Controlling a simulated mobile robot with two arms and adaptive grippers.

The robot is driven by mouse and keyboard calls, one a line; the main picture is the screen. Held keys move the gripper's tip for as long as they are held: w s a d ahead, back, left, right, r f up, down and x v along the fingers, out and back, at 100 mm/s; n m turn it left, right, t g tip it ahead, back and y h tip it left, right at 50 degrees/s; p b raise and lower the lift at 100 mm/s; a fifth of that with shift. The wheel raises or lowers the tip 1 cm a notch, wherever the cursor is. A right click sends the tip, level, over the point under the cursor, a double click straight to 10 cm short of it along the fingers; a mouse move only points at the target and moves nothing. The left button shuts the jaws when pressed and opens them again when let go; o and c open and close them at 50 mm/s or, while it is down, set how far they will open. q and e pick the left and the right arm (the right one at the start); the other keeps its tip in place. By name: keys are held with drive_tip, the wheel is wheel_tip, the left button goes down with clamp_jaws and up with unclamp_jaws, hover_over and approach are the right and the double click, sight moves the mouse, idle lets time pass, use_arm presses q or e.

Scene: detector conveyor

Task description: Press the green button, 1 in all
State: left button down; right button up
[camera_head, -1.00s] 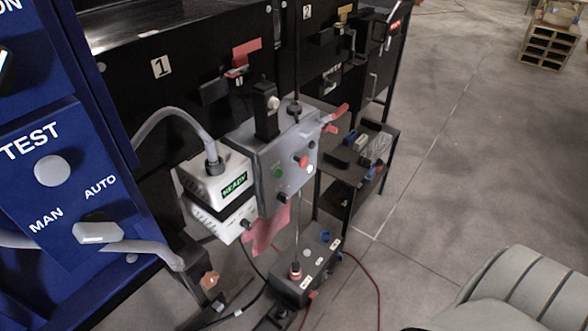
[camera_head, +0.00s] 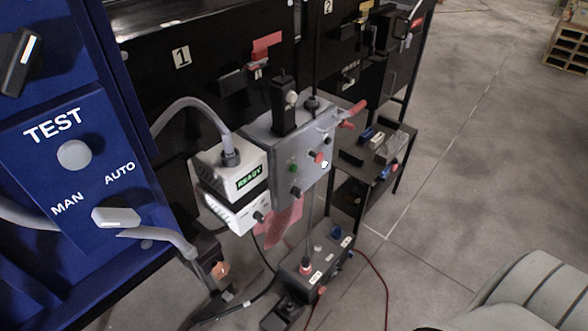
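The green button (camera_head: 292,168) is a small round knob on the left part of the face of a grey control box (camera_head: 262,165). A red button (camera_head: 318,157) and a white button (camera_head: 324,165) sit to its right on the same face, with a dark knob (camera_head: 296,192) below. The box is mounted in front of the black machine, right of a white unit whose green display reads READY (camera_head: 249,179). No gripper is seen in the head view, so neither touches the green button. A pale ribbed part at the lower right has no visible fingers.
A blue panel (camera_head: 80,185) marked TEST, MAN and AUTO fills the left side. A lower box (camera_head: 315,263) with red and blue buttons stands below the grey box. Cables lie on the floor. A dark shelf (camera_head: 368,165) stands behind. The floor at right is open.

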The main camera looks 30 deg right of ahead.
clamp_jaws()
idle(1.4)
